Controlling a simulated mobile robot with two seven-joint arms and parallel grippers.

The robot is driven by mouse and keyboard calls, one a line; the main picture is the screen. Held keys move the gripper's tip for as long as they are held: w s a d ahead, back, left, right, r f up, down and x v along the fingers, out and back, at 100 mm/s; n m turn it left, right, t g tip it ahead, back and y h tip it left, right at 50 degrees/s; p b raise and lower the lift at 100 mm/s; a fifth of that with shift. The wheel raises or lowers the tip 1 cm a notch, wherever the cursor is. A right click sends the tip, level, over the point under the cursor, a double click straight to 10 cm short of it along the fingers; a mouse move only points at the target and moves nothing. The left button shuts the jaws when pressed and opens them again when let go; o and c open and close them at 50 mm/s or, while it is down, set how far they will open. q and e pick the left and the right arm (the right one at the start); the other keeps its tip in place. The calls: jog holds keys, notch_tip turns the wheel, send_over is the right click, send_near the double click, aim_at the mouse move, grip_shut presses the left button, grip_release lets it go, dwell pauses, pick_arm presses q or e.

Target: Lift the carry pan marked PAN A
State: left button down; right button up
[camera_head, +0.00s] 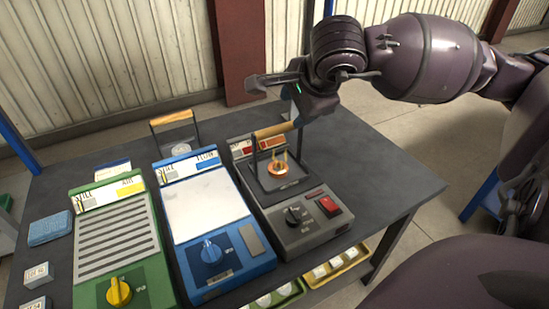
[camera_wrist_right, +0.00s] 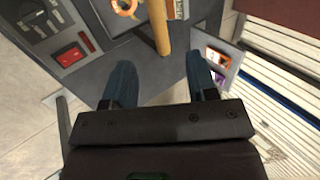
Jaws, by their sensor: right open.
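A carry pan with a wooden bar handle (camera_head: 274,130) on dark uprights sits on the grey unit at the right of the table. Its dark tray (camera_head: 268,179) holds a copper-coloured ring piece (camera_head: 278,168). I cannot read a PAN A mark on it. A second pan with a wooden handle (camera_head: 172,118) stands behind the blue unit. My right gripper (camera_head: 298,114) is open at the right end of the nearer handle. In the right wrist view, that handle (camera_wrist_right: 159,28) points in between the spread fingertips (camera_wrist_right: 160,65); contact cannot be told. My left gripper is not in view.
The grey unit (camera_head: 305,236) has a red switch (camera_head: 329,205) and a knob. A blue unit (camera_head: 232,264) and a green unit (camera_head: 156,282) stand to its left. The table's right part (camera_head: 365,175) is clear. A yellow tray (camera_head: 338,268) sits below the front edge.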

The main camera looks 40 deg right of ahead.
aim_at(280, 127)
jog(key=b+x, duration=0.1)
jog(key=x, duration=0.3)
jog(key=shift+f+b, duration=0.3)
jog(key=shift+f, duration=0.1)
jog(key=shift+w+d+f, duration=0.1)
jog(key=shift+w+f, duration=0.4)
jog(key=shift+f, duration=0.05)
jog(key=shift+w+f+b, duration=0.15)
jog(key=shift+f+b, duration=0.15)
jog(key=shift+b, duration=0.15)
jog(key=x, duration=0.2)
jog(key=b+x, duration=0.1)
jog(key=shift+w+a+f, duration=0.2)
jog(key=shift+a+f, duration=0.05)
jog(key=shift+f, duration=0.1)
jog(key=shift+w+f+b, duration=0.15)
jog(key=shift+w+b, duration=0.05)
jog(key=shift+b, duration=0.15)
jog(key=c, duration=0.8)
grip_shut()
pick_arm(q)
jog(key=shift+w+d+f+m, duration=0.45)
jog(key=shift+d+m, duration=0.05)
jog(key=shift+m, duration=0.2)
pick_arm(e)
jog(key=shift+r, duration=0.2)
